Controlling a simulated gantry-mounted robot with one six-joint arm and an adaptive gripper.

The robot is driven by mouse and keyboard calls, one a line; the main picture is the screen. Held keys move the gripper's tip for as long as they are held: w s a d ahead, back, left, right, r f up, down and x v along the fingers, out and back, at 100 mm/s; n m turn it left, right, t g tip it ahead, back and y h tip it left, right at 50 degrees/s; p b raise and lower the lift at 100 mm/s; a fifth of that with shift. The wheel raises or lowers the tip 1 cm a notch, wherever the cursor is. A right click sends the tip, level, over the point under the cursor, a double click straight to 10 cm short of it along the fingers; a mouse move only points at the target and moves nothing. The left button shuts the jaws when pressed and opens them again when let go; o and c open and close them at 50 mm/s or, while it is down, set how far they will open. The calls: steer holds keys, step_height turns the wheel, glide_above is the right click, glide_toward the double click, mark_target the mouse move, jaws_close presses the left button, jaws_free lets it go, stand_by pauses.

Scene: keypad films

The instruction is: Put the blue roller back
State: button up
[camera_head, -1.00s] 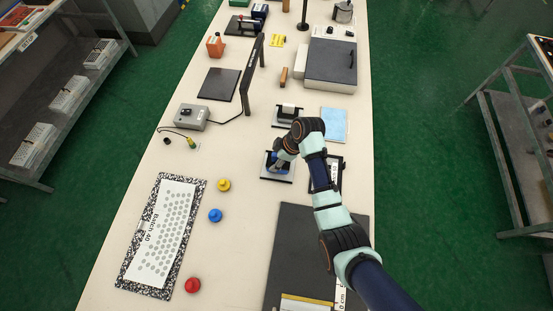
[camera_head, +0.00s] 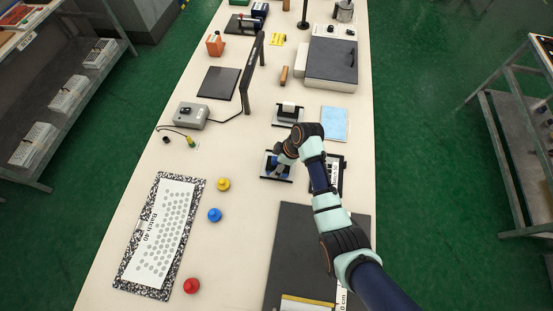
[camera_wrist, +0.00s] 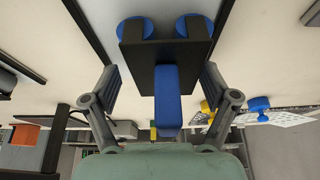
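The blue roller (camera_wrist: 167,95) shows in the wrist view with its blue handle pointing toward my gripper, a black crosspiece and two blue round ends. In the head view the roller (camera_head: 271,163) is partly hidden by my gripper, at a black-edged stand (camera_head: 278,180) with a light base. My gripper (camera_wrist: 167,88) is open, with one finger on each side of the handle and a visible gap on both sides. In the head view my gripper (camera_head: 281,168) is over the stand. Whether the roller rests fully on the stand is hidden.
A similar stand (camera_head: 288,122) is just behind, with a light blue sheet (camera_head: 334,124) to its right. A black frame (camera_head: 340,178) lies close to my arm's right. Yellow (camera_head: 223,184), blue (camera_head: 215,215) and red (camera_head: 191,286) knobbed pieces stand left. The table between is clear.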

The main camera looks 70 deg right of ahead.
steer(key=shift+d+r, duration=0.15)
steer(key=shift+d, duration=0.05)
steer(key=shift+r+p, duration=0.3)
steer(key=shift+r, duration=0.2)
steer(key=a+p+v, duration=0.1)
steer(key=p+v, duration=0.1)
steer(key=v, duration=1)
steer(key=shift+d+r+p, duration=0.2)
steer(key=shift+d+p, duration=0.2)
steer(key=w+a+r+t+h, duration=0.1)
steer(key=w+a+r+t, duration=0.1)
steer(key=w+a+r, duration=0.5)
steer(key=w+a+r+t+h, duration=0.1)
steer(key=w+a+r, duration=0.2)
steer(key=w+a, duration=0.75)
steer(key=s+a+r+t, duration=0.1)
steer(key=a+r, duration=0.2)
steer(key=a, duration=0.4)
steer(key=s+a+r+m+t, duration=0.1)
steer(key=a+r+t, duration=0.1)
steer(key=a+r, duration=0.2)
steer(key=s+a+r+m+t+y, duration=0.1)
steer(key=a+r, duration=0.3)
steer(key=a, duration=0.7)
steer(key=shift+s+r+t, duration=0.25)
steer(key=shift+s+t, duration=0.15)
steer(key=shift+t, duration=0.3)
